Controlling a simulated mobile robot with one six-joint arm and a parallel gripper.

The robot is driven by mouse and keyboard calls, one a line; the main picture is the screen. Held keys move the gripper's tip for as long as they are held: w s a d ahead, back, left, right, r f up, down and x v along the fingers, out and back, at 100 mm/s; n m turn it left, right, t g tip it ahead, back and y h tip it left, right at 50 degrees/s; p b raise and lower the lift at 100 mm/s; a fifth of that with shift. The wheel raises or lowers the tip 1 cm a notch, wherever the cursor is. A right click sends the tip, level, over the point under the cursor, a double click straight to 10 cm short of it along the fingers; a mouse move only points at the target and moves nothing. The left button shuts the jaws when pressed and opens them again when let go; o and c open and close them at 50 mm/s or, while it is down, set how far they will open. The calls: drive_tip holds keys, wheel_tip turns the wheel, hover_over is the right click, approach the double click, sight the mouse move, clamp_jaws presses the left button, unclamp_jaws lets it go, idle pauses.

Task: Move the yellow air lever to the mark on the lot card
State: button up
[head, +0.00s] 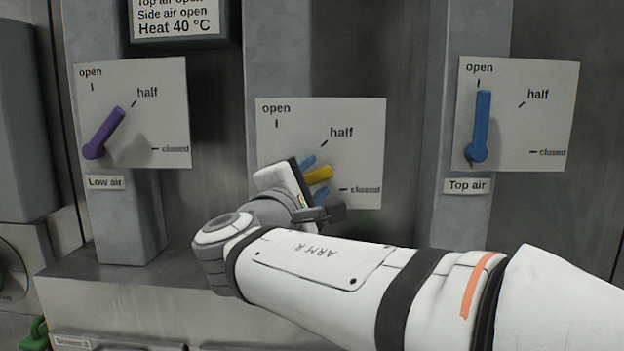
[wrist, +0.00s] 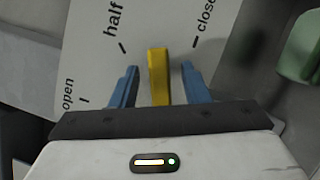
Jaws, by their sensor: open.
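The yellow air lever (head: 319,175) is on the middle dial plate (head: 360,115). It points right and slightly up, between the half and closed marks; its pivot is hidden behind my gripper. In the wrist view the yellow lever (wrist: 158,75) stands between my two blue fingers. My gripper (wrist: 160,70) is open around it, with a gap visible on each side. In the head view my gripper (head: 314,178) covers the plate's lower left. The lot card (head: 178,17) at the top is cut off; it reads top air open, side air open, heat 40 °C.
A purple lever (head: 105,132) on the left Low air plate points at half. A blue lever (head: 481,125) on the right Top air plate points at open. A grey ledge (head: 110,275) runs below the plates. A green object (wrist: 302,50) shows at the wrist view's right.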

drive_tip(key=r+v, duration=0.1)
drive_tip(key=v, duration=0.5)
drive_tip(key=shift+f+b, duration=0.4)
drive_tip(key=shift+f, duration=0.1)
drive_tip(key=shift+s, duration=0.15)
